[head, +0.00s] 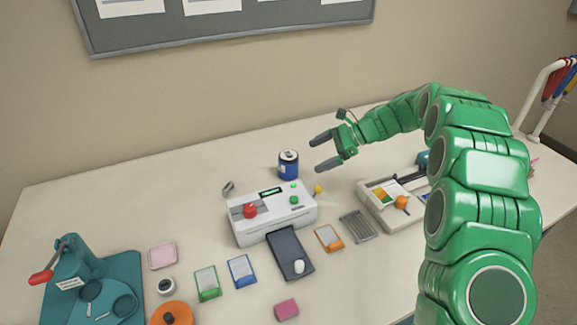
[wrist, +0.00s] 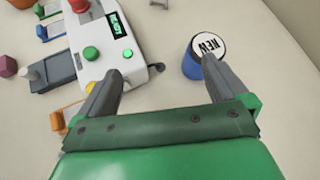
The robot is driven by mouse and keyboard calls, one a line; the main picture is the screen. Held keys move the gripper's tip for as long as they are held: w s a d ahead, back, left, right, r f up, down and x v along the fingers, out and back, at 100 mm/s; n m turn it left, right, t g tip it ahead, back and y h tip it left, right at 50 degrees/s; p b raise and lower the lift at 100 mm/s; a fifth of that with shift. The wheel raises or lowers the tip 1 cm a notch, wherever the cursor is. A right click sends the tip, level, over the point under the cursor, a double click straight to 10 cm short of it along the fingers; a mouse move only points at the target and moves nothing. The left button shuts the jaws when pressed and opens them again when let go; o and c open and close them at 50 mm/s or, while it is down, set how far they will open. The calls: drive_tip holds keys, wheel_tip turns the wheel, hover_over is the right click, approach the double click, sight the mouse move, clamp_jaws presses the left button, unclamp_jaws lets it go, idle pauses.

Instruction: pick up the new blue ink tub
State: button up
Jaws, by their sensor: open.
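The blue ink tub (head: 288,165) stands upright on the table behind the white laminator. In the wrist view the tub (wrist: 194,66) shows a white lid marked "NEW", partly covered by my right-hand finger. My gripper (head: 324,152) is open and empty, above the table and to the right of the tub in the head view. In the wrist view my gripper (wrist: 158,75) has its fingers spread, with the tub by the right fingertip rather than midway between them.
The white laminator (head: 272,222) with red and green buttons stands close in front of the tub. A small metal piece (head: 228,188) lies left of it. A yellow knob (head: 318,189) is at the laminator's right. The table behind the tub is clear.

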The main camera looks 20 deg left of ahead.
sight(285, 161)
drive_tip(key=w+a+f+m, duration=0.1)
drive_tip(key=w+a+f, duration=0.1)
drive_tip(key=w+a+f+m+y, duration=0.1)
drive_tip(key=w+a+f, duration=0.1)
drive_tip(key=f, duration=0.1)
drive_tip(key=w+a+f+y, duration=0.1)
drive_tip(key=w+a+f, duration=0.1)
drive_tip(key=f, duration=0.1)
drive_tip(key=shift+w+a+m, duration=0.2)
drive_tip(key=shift+m, duration=0.2)
drive_tip(key=shift+y, duration=0.3)
drive_tip(key=shift+x, duration=3.95)
drive_tip(key=shift+w+r, duration=0.1)
drive_tip(key=shift+r, duration=0.05)
drive_tip(key=c, duration=1.2)
drive_tip(key=shift+r, duration=0.1)
